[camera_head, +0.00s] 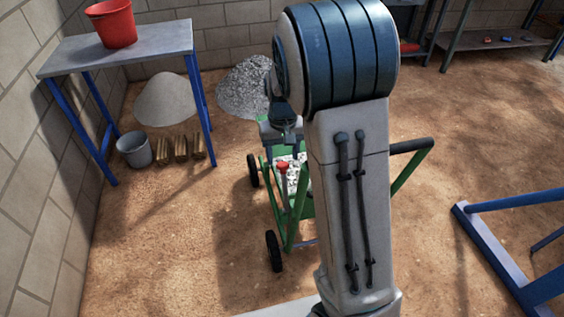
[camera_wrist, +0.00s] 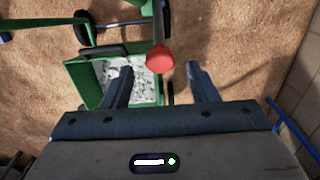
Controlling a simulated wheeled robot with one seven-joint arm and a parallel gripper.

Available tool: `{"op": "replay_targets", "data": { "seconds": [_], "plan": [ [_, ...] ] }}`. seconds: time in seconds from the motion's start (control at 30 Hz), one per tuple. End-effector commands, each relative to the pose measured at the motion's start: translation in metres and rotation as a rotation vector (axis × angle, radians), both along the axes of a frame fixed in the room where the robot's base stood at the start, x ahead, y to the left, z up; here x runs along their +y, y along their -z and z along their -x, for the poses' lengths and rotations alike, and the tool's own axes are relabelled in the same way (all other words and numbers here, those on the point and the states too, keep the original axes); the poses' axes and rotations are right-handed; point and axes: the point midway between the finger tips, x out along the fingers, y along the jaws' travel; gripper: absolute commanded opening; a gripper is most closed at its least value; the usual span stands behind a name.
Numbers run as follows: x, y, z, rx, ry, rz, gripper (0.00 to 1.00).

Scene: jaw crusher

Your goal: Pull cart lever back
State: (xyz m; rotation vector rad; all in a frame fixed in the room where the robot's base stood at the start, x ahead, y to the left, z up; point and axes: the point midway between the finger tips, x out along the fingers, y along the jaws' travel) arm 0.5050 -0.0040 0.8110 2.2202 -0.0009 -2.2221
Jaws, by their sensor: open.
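The green cart (camera_head: 292,225) stands on the dirt floor, partly hidden behind my arm. The wrist view shows its green tray (camera_wrist: 84,80) holding pale crushed stone. The cart lever ends in a red knob, seen in the head view (camera_head: 283,166) and in the wrist view (camera_wrist: 160,58). My gripper (camera_wrist: 159,70) is open and empty, its two dark fingers spread apart. In the wrist view the red knob appears between and just beyond the fingertips. I cannot tell the height gap between them. No contact shows.
A table (camera_head: 150,43) with a red bucket (camera_head: 111,24) stands at the left by the wall. A grey bucket (camera_head: 134,150), gold-brown blocks and gravel piles (camera_head: 243,88) lie near it. A blue frame (camera_head: 500,250) stands right. Open dirt floor surrounds the cart.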

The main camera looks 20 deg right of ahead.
Motion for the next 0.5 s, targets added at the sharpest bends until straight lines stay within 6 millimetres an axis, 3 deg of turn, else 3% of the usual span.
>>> {"op": "replay_targets", "data": {
  "seconds": [0.2,0.5],
  "plan": [
    [0.000,0.025,0.000,0.001,0.000,0.000,0.54],
    [0.000,0.029,0.000,-0.001,0.000,0.000,0.54]
  ]
}}
